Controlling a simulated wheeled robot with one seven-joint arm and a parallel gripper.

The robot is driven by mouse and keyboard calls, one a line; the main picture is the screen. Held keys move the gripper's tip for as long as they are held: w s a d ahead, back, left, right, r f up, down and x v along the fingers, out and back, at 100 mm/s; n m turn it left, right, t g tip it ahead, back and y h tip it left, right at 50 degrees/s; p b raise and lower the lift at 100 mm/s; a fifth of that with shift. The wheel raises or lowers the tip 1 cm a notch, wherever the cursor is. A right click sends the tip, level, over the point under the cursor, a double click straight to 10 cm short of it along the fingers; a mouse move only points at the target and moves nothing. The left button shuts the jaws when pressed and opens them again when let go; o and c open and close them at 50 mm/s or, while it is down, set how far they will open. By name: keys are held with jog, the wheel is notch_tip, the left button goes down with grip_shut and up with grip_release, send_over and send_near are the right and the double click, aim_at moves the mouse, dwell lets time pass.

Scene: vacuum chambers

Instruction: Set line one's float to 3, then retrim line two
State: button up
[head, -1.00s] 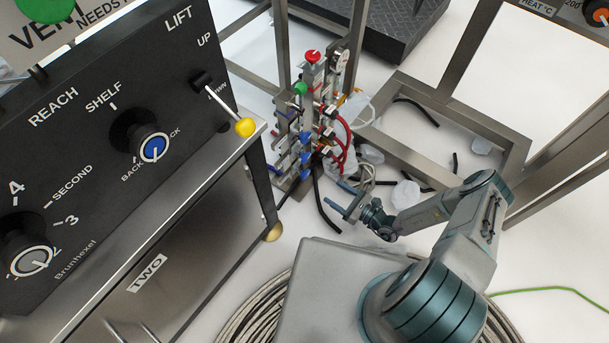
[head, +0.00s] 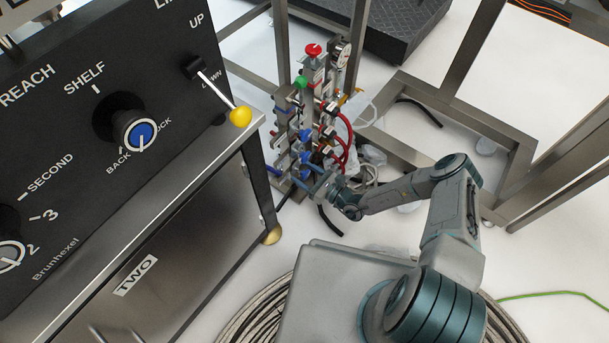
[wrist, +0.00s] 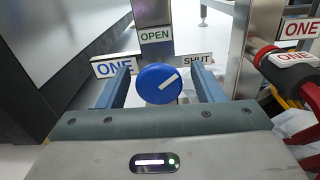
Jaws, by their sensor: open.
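My gripper (head: 322,181) is at the lower part of the valve stand (head: 307,120) in the head view. In the wrist view my gripper (wrist: 160,76) is open, with its blue fingers on either side of a round blue knob (wrist: 158,84). I cannot tell whether the fingers touch the knob. No float scale can be read.
A black control panel (head: 60,110) with a yellow-tipped lever (head: 240,116) stands at left, above a steel cabinet marked TWO (head: 170,255). Red hoses (head: 345,135) hang close by the gripper. Another ONE label (wrist: 299,29) and black-and-red fitting (wrist: 275,62) stand at right. Steel frames border the floor.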

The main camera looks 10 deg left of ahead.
jog(key=shift+c, duration=0.3)
jog(key=c, duration=0.9)
jog(key=shift+r+p, duration=0.15)
jog(key=shift+p, duration=0.2)
jog(key=shift+n, duration=0.5)
jog(key=o, duration=1)
jog(key=shift+c, duration=0.2)
